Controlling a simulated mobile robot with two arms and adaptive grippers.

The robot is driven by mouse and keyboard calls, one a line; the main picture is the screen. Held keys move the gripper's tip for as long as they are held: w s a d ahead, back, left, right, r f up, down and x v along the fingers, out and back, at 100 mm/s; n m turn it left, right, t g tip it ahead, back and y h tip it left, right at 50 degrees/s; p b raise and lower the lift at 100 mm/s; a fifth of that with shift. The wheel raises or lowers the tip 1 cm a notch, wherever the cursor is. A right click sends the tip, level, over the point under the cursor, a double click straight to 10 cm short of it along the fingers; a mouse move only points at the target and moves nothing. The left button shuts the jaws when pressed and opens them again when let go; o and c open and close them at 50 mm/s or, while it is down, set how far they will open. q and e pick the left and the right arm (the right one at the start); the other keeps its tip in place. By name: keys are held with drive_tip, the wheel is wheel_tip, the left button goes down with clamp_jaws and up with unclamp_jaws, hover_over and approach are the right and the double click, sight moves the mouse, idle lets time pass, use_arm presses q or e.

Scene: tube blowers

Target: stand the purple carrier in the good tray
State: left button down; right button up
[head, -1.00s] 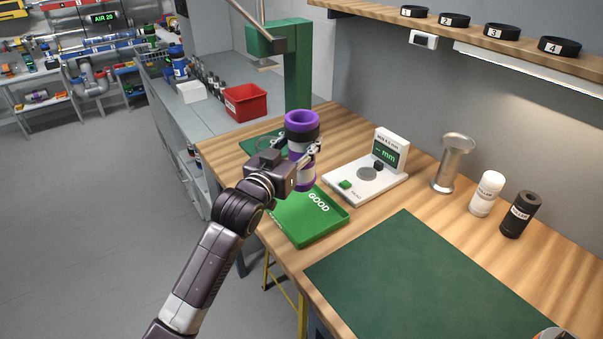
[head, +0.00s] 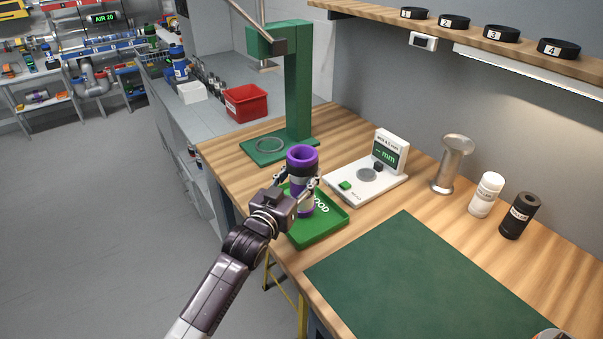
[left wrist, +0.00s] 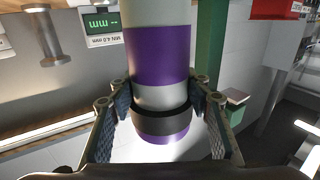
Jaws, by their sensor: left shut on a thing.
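The purple carrier (head: 303,157) is an upright tube with purple, grey and black bands. It is at or just above the green good tray (head: 331,226); I cannot tell whether its base touches the tray floor. My left gripper (head: 299,184) is shut around the carrier from the front left. In the left wrist view the carrier (left wrist: 156,70) stands between the two fingers of the gripper (left wrist: 163,122), near its dark band. The carrier and gripper hide part of the tray and its lettering.
A white gauge with a display (head: 366,180) stands right of the tray. A green press (head: 297,90) stands behind, with a ring on its base. A metal stand (head: 453,165), white bottle (head: 487,195) and black bottle (head: 519,216) are right.

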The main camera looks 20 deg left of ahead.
use_arm(q)
drive_tip(key=c, duration=1)
unclamp_jaws()
drive_tip(key=shift+f, duration=0.1)
drive_tip(key=shift+c, duration=0.2)
drive_tip(key=s+a+b, duration=0.1)
drive_tip(key=s, duration=1.1)
drive_tip(key=shift+a+b, duration=0.35)
drive_tip(key=shift+b, duration=0.05)
